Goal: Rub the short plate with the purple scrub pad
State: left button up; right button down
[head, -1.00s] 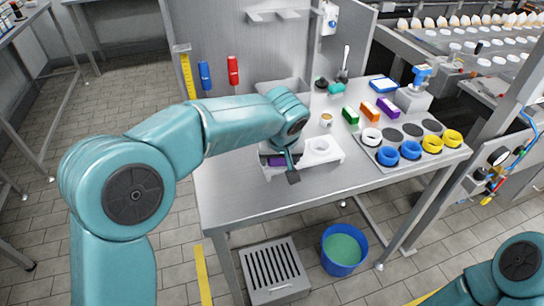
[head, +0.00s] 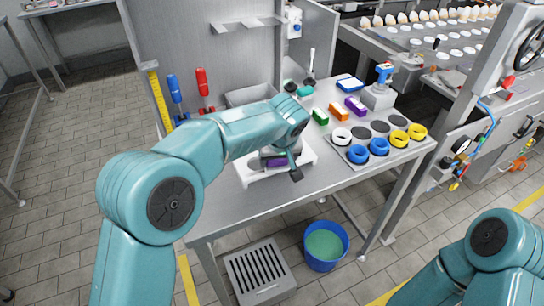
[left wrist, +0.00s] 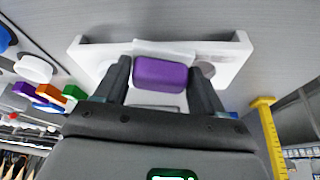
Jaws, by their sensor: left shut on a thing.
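My left gripper (head: 281,164) is shut on a purple scrub pad (head: 274,162). In the left wrist view the pad (left wrist: 160,74) sits between the two dark fingers (left wrist: 162,88). The pad is over a low white holder (head: 247,178) on the steel table, which also shows in the left wrist view (left wrist: 228,62). A pale flat edge (left wrist: 165,47), perhaps the short plate, shows just beyond the pad. I cannot tell whether the pad touches it. My arm hides part of the holder. My right gripper is outside the picture; only right arm links show.
Green (head: 320,117), orange (head: 338,112) and purple (head: 356,106) blocks lie at the back. A grey tray (head: 346,155) with blue, white and yellow rings stands right. A blue bucket (head: 326,246) and a grated box (head: 262,272) are on the floor.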

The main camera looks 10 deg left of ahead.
aim_at(241, 175)
pick_arm(q)
jog(key=shift+s+a+f+b, duration=0.15)
jog(key=shift+s+a+b, duration=0.2)
jog(key=shift+a+b, duration=0.25)
jog(key=shift+s+a+f+b, duration=0.15)
jog(key=shift+s+a+b, duration=0.2)
jog(key=shift+b, duration=0.35)
jog(key=shift+s+a+b, duration=0.4)
jog(key=shift+a+b, duration=0.15)
jog(key=shift+a, duration=0.1)
jog(key=shift+s+a+r+b, duration=0.1)
jog(key=shift+s+a+b, duration=0.4)
jog(key=shift+a, duration=0.2)
jog(key=shift+s+a+b, duration=0.4)
jog(key=shift+a+b, duration=0.1)
jog(key=shift+a, duration=0.2)
jog(key=shift+s+a+r+b, duration=0.1)
jog(key=shift+s+a+b, duration=0.4)
jog(key=shift+a, duration=0.2)
jog(key=shift+s+a+r, duration=0.1)
jog(key=shift+s+a, duration=0.15)
jog(key=shift+a, duration=0.15)
jog(key=shift+r, duration=0.1)
notch_tip(241, 175, up, 6)
jog(key=p, duration=0.4)
